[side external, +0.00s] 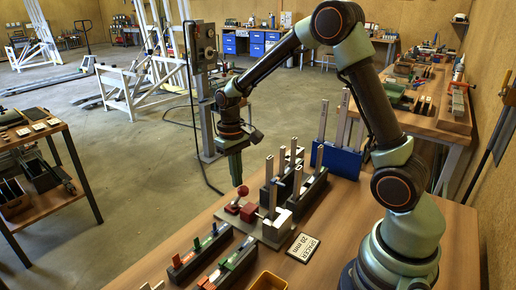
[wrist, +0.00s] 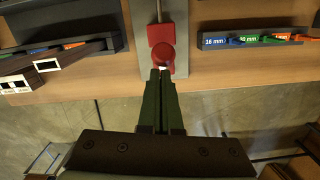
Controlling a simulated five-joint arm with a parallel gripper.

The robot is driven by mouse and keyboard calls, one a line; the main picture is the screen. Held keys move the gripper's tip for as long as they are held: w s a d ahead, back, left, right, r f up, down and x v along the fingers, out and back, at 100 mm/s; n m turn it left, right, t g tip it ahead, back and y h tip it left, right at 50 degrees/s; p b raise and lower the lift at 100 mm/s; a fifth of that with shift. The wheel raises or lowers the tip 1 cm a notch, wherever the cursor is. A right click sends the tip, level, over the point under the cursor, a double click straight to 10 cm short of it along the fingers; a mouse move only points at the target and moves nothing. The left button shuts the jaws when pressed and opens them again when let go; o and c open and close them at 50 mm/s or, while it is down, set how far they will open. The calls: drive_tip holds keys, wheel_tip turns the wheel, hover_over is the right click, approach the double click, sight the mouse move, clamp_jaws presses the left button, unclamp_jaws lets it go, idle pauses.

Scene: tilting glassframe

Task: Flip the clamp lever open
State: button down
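The clamp has a red block (side external: 249,212) and a round red knob (side external: 242,191), which I take to be the lever's end, on a grey base plate (side external: 272,236) near the table's left edge. In the wrist view the red knob (wrist: 162,57) lies just beyond my fingertips, in front of the red block (wrist: 160,34). My gripper (side external: 237,184) points down beside the knob. In the wrist view its green fingers (wrist: 162,74) lie close together with only a thin line between them, so it looks shut and empty. I cannot tell whether the tips touch the knob.
Dark racks with upright pale bars (side external: 312,183) stand behind the clamp. Low trays with coloured spacers (side external: 200,250) lie in front. A "SPACER 20 mm" card (side external: 303,247) lies on the wooden table to the right. A blue holder (side external: 338,162) stands at the back.

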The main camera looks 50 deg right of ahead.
drive_tip(key=shift+w+a+f, duration=0.1)
drive_tip(key=shift+w+f, duration=0.05)
drive_tip(key=shift+f, duration=0.15)
wheel_tip(320, 180, up, 12)
drive_tip(key=w+d, duration=0.1)
drive_tip(key=w, duration=0.2)
drive_tip(key=s+a+r+n+t, duration=0.1)
drive_tip(key=s+a+r+t, duration=0.1)
drive_tip(key=s, duration=0.6)
drive_tip(key=s+a+r+n+t, duration=0.1)
drive_tip(key=s+a+t, duration=0.2)
drive_tip(key=s, duration=0.5)
drive_tip(key=shift+a+r+t, duration=0.25)
drive_tip(key=shift+r+t, duration=0.15)
drive_tip(key=shift+t, duration=0.3)
